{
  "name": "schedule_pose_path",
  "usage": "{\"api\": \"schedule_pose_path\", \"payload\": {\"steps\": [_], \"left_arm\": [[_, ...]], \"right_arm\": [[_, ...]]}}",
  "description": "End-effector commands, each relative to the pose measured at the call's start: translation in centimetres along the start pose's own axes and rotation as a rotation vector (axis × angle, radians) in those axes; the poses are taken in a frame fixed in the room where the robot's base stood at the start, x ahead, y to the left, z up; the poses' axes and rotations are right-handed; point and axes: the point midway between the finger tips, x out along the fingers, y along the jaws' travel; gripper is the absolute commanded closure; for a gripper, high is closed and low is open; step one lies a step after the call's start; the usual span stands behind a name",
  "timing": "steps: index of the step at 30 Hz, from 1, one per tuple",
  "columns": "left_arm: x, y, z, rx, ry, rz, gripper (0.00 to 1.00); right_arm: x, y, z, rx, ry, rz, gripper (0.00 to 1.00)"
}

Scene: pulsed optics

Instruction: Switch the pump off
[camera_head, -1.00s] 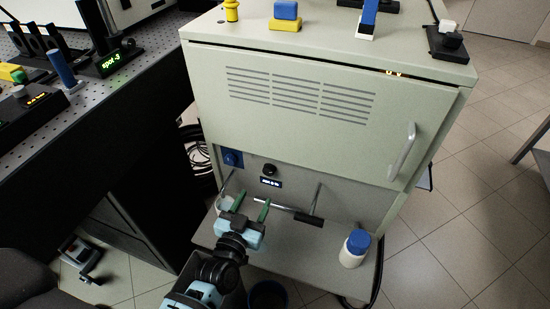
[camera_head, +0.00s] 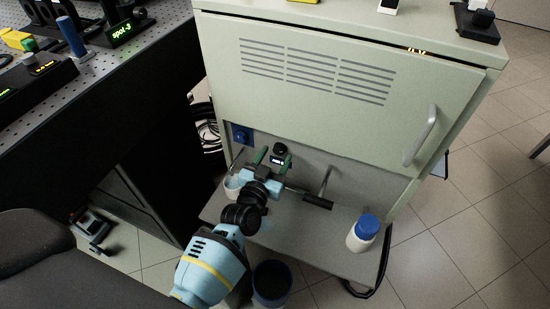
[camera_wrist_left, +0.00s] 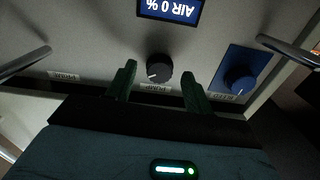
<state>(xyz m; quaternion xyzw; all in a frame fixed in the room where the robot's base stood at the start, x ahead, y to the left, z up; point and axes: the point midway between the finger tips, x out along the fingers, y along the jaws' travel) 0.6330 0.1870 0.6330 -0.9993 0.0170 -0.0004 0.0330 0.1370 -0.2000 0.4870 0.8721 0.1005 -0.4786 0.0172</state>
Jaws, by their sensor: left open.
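The pump knob (camera_wrist_left: 159,67) is black and round, with a white pointer mark and an upside-down PUMP label beside it in the left wrist view. In the head view the black knob (camera_head: 281,149) sits on the cabinet's lower recessed panel. My left gripper (camera_wrist_left: 157,80) is open, with its green fingertips on either side of the knob's near edge; I cannot tell whether they touch it. In the head view my left gripper (camera_head: 275,158) is at the panel, just below the knob. My right gripper is not in view.
A blue knob on a blue plate (camera_wrist_left: 238,82) lies right of the pump knob in the wrist view. A display (camera_wrist_left: 170,10) reads AIR 0 %. A black-gripped lever (camera_head: 318,200) sticks out right of my gripper. A blue-capped white bottle (camera_head: 363,232) stands on the shelf.

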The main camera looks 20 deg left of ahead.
Motion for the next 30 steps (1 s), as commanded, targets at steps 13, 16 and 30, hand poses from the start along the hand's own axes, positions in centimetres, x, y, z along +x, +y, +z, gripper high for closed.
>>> {"api": "schedule_pose_path", "payload": {"steps": [13, 16, 30], "left_arm": [[0.33, 0.01, -0.04, -0.001, 0.0, 0.0, 0.62], [0.33, 0.01, -0.04, -0.001, 0.0, 0.0, 0.75], [0.31, 0.01, -0.05, -0.054, 0.0, 0.0, 0.92]], "right_arm": [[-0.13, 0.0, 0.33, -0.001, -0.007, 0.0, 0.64], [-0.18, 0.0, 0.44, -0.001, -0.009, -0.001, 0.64], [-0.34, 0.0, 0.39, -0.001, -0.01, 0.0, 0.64]]}}
